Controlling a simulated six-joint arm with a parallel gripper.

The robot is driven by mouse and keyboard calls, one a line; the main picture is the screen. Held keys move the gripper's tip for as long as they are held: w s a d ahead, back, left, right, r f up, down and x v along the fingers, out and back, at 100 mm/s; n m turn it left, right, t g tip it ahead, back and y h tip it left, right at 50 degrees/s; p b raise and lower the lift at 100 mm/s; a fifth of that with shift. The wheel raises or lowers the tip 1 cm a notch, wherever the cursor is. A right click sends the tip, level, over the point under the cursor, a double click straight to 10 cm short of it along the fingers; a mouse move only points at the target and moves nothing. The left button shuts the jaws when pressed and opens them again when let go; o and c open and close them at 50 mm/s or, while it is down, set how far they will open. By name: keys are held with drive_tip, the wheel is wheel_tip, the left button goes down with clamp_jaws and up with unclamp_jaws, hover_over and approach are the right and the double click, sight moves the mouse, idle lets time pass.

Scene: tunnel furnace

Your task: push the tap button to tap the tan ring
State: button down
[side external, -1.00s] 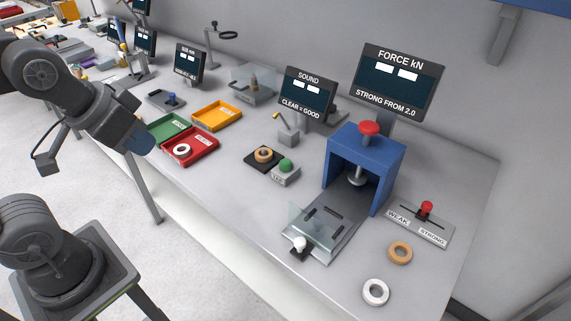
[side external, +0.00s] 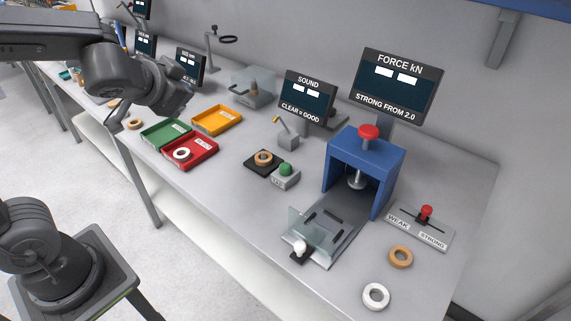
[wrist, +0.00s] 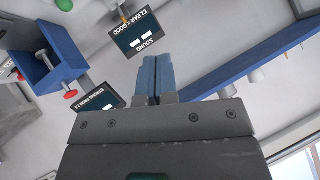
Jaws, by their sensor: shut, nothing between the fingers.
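The tan ring (side external: 263,157) lies on a small black pad (side external: 250,164) on the bench. The tap button is a green dome (side external: 285,169) on a grey box just right of the pad; a green spot at the top edge of the wrist view (wrist: 65,4) looks like it. A small yellow-tipped tapper (side external: 285,128) stands behind them. My gripper (wrist: 156,78) is shut and empty, its blue fingers together in the wrist view. In the side view my wrist is raised above the trays, left of and well apart from the button; the fingertips cannot be made out there.
The SOUND screen (side external: 307,98) shows blank white boxes. A blue press (side external: 382,152) stands right of the button. Green (side external: 153,138), orange (side external: 226,128) and red (side external: 205,157) trays are at the left; the red holds a white ring. Other rings (side external: 400,257) lie at front right.

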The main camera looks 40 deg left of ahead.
drive_tip(key=w+m+t, duration=0.2)
drive_tip(key=w, duration=0.3)
drive_tip(key=m+g+h, duration=0.3)
drive_tip(key=m+h, duration=0.5)
drive_tip(key=m, duration=0.2)
hover_over(285, 167)
wheel_tip(285, 167, down, 9)
drive_tip(key=shift+w+f, duration=0.1)
drive_tip(key=shift+f, duration=0.25)
drive_tip(key=shift+f, duration=4.4)
drive_tip(key=shift+f, duration=0.1)
drive_tip(key=shift+f, duration=0.3)
